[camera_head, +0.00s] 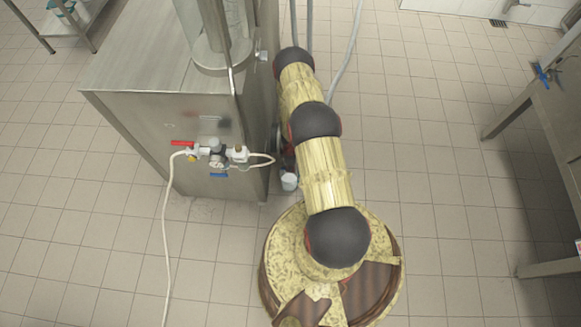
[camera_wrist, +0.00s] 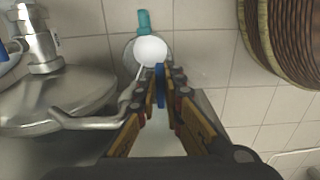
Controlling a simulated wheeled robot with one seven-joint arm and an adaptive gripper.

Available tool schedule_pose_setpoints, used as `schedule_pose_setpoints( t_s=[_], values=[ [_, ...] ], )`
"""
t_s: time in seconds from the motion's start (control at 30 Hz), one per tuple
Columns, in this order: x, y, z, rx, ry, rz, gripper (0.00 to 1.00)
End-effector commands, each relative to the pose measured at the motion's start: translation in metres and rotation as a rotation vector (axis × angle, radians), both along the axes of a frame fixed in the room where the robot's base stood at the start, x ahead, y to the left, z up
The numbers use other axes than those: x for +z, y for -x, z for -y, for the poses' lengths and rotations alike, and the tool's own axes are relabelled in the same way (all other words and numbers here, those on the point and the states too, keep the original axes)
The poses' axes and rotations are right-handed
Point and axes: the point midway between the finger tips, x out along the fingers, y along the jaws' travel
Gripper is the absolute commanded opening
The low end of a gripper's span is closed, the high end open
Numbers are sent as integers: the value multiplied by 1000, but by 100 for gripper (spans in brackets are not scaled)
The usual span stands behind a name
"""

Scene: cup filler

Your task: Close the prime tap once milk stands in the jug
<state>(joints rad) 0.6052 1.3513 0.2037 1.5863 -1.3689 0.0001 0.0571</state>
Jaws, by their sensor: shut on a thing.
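In the wrist view my gripper (camera_wrist: 161,92) is shut on a narrow blue tap lever (camera_wrist: 160,72), which stands lengthwise between the fingertips. The jug (camera_wrist: 130,50) is just beyond the fingertips, with a teal handle (camera_wrist: 144,20) on its far side. A round white surface (camera_wrist: 151,49), which looks like milk, shows in the jug; its depth cannot be told. In the head view the small pale jug (camera_head: 289,182) is low beside the steel cabinet. My arm hides the gripper and the held lever there.
The steel cabinet (camera_head: 130,85) carries a red lever (camera_head: 183,143), a gauge, another blue lever (camera_head: 218,175) and a white hose (camera_head: 165,245). A metal fitting with a bent pipe (camera_wrist: 85,122) lies left of my gripper. A table (camera_head: 545,100) stands right; tiled floor between is clear.

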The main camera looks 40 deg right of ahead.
Motion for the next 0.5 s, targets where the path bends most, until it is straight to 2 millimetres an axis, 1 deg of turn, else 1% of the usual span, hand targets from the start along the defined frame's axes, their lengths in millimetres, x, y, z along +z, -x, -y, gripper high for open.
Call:
schedule_pose_setpoints(
  t_s=[0.2, 0.5],
  values=[
    [-1, 1, 0, -1, -8, 8, 0],
    [-5, 2, 3, -2, -77, 92, 0]
  ],
)
